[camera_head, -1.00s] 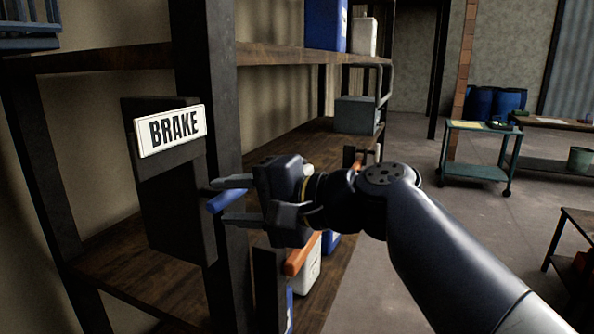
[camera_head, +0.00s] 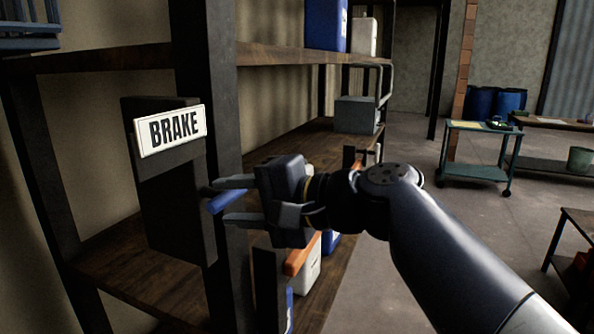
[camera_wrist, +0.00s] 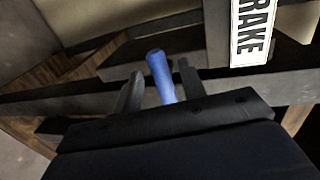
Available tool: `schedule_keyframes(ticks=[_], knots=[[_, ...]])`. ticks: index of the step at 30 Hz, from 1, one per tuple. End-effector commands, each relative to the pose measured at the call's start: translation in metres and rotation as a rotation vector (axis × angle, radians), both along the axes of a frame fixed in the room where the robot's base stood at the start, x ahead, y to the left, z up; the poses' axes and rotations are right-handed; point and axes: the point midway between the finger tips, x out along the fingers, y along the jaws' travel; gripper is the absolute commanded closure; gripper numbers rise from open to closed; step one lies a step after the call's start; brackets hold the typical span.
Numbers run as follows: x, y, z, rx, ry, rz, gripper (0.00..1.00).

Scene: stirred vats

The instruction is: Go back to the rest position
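My gripper (camera_head: 236,200) is in front of the dark panel (camera_head: 172,215) that carries the white BRAKE sign (camera_head: 170,131). Its two fingers are apart, one above and one below a blue handle (camera_head: 222,201). The handle sticks out from the panel. In the wrist view the blue handle (camera_wrist: 160,75) lies between the two fingers, with a gap on each side, so it is not gripped. The BRAKE sign also shows at the top right of the wrist view (camera_wrist: 252,32). Where the handle joins the panel is partly hidden.
An orange handle (camera_head: 300,256) sits below my gripper, close to the shelf post (camera_head: 228,240). Shelves with a grey box (camera_head: 355,115) and blue and white containers stand behind. Open floor (camera_head: 420,150) and a green cart (camera_head: 474,172) lie to the right.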

Motion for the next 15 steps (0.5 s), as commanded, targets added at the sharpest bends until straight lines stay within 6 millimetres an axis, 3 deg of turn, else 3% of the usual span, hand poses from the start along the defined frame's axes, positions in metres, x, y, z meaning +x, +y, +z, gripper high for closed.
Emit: schedule_keyframes(ticks=[15], knots=[[-0.024,-0.062,0.013,0.0,-0.001,-0.005,0.61]])
